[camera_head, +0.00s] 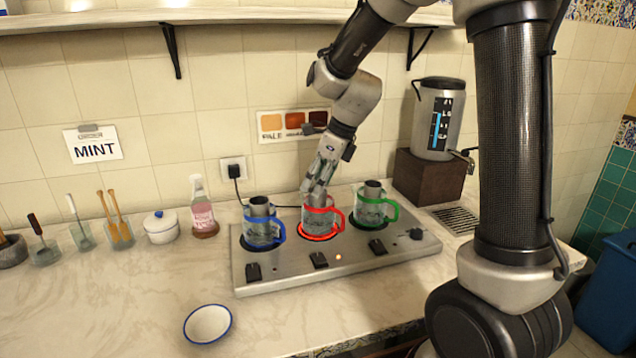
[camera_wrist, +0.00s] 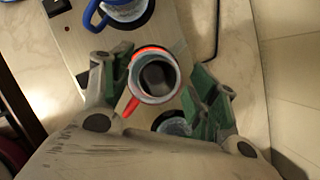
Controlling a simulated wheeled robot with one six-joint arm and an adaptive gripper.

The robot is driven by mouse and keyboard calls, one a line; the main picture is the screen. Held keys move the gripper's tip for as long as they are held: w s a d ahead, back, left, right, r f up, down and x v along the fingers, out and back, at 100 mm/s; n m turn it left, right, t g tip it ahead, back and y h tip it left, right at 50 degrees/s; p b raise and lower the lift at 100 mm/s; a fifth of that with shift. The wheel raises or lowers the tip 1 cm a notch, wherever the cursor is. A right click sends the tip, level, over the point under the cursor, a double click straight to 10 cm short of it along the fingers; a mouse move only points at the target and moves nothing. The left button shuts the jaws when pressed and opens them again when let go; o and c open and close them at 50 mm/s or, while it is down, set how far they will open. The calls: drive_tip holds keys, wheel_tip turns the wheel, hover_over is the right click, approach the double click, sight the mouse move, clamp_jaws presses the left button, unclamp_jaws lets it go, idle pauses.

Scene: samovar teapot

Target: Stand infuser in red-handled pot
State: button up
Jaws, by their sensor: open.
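The red-handled pot (camera_head: 318,221) is a clear glass pot with a red band, on the middle burner of the metal hob. Its red handle is at the right in the head view. My gripper (camera_head: 318,189) is just above this pot, pointing down. In the wrist view the open fingers (camera_wrist: 160,85) are on either side of a grey round rim with a dark inside, which looks like the infuser (camera_wrist: 158,76) in the red-handled pot (camera_wrist: 131,106). No finger visibly touches it. How deep it sits, I cannot tell.
A blue-handled pot (camera_head: 262,232) and a green-handled pot (camera_head: 371,210), each with a grey cylinder standing in it, flank it closely on the hob (camera_head: 290,276). A samovar (camera_head: 438,115) stands on a wooden block at right. A white bowl (camera_head: 208,324) lies in front.

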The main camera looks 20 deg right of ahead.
drive_tip(key=v, duration=1.2)
drive_tip(key=s+d+f+n+t+h, duration=0.1)
drive_tip(key=s+d+n, duration=0.4)
drive_tip(key=s+n, duration=0.7)
drive_tip(key=s+d+f+n+h, duration=0.1)
drive_tip(key=s+d+n, duration=0.5)
drive_tip(key=s+n, duration=0.6)
drive_tip(key=shift+s+n+t+h, duration=0.15)
drive_tip(key=shift+n+t+h, duration=0.3)
drive_tip(key=shift+h, duration=0.35)
